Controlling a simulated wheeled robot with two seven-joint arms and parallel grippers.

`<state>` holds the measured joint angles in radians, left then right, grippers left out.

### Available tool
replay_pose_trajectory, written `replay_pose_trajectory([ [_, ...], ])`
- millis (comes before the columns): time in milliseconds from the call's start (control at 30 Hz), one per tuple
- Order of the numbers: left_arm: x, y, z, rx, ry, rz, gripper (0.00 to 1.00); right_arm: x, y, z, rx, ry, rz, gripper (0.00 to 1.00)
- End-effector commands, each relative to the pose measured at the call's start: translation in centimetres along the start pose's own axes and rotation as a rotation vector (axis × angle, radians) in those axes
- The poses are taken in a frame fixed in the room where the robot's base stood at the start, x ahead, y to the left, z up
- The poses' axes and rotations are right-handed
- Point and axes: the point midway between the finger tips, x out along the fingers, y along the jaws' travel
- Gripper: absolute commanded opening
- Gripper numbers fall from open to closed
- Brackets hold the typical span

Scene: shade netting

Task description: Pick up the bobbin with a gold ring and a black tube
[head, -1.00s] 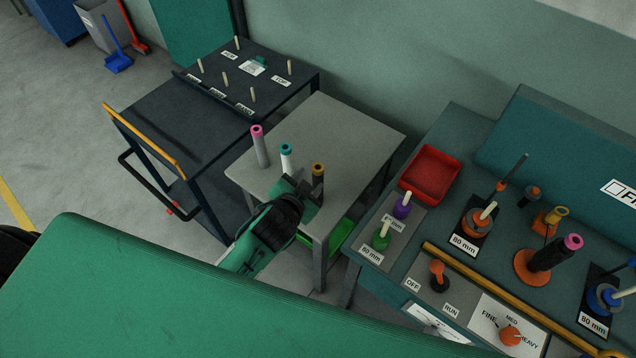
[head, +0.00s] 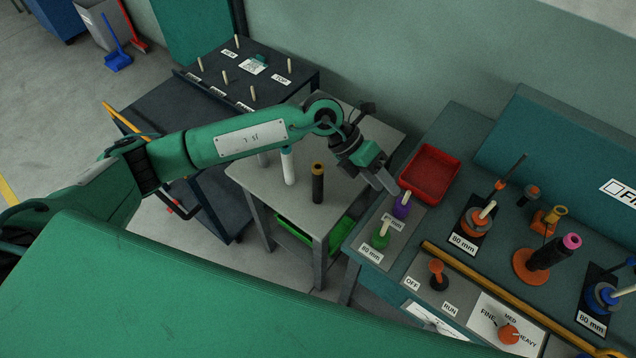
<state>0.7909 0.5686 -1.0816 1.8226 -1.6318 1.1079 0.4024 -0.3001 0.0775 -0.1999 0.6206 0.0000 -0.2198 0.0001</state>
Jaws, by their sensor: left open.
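The bobbin with a gold ring and a black tube (head: 318,186) stands upright on the grey table (head: 345,150), near its front edge. My left gripper (head: 387,182) is open and empty, to the right of this bobbin and apart from it, near the table's right edge and the purple spool. My left arm crosses above the table behind the gold-ringed bobbin. A grey-tubed bobbin (head: 262,159) is almost wholly hidden behind the arm. My right gripper is out of view.
A red tray (head: 430,174), a purple spool (head: 401,207) and a green spool (head: 381,237) are on the teal bench at right. A black bobbin with a pink ring (head: 552,253) stands there too. A dark cart (head: 262,62) with pegs stands behind left.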

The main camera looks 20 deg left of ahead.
Motion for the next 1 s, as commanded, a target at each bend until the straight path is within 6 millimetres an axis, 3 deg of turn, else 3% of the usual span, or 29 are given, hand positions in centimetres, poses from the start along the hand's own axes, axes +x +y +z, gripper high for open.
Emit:
replay_pose_trajectory([
  [33, -1.5, 2.6, -0.1, 0.024, 0.056, 0.136, 0.45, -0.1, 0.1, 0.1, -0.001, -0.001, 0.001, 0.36],
  [100, -3.7, 6.0, -0.6, 0.036, 0.131, 0.309, 0.45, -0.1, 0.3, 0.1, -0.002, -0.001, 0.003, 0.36],
  [200, -7.0, 9.7, -0.9, 0.031, 0.209, 0.514, 0.45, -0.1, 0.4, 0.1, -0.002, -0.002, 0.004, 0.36],
  [400, -11.6, 13.2, -1.2, 0.002, 0.283, 0.738, 0.45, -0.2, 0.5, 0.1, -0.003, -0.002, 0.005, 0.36],
  [533, -11.4, 14.4, -1.6, -0.006, 0.295, 0.768, 0.45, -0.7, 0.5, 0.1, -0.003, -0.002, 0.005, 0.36],
  [800, -7.8, 17.8, -3.0, -0.005, 0.296, 0.764, 0.45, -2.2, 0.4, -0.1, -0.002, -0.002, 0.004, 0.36],
  [1000, -6.3, 19.2, -3.5, -0.002, 0.293, 0.763, 0.45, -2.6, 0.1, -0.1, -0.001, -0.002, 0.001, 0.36],
])
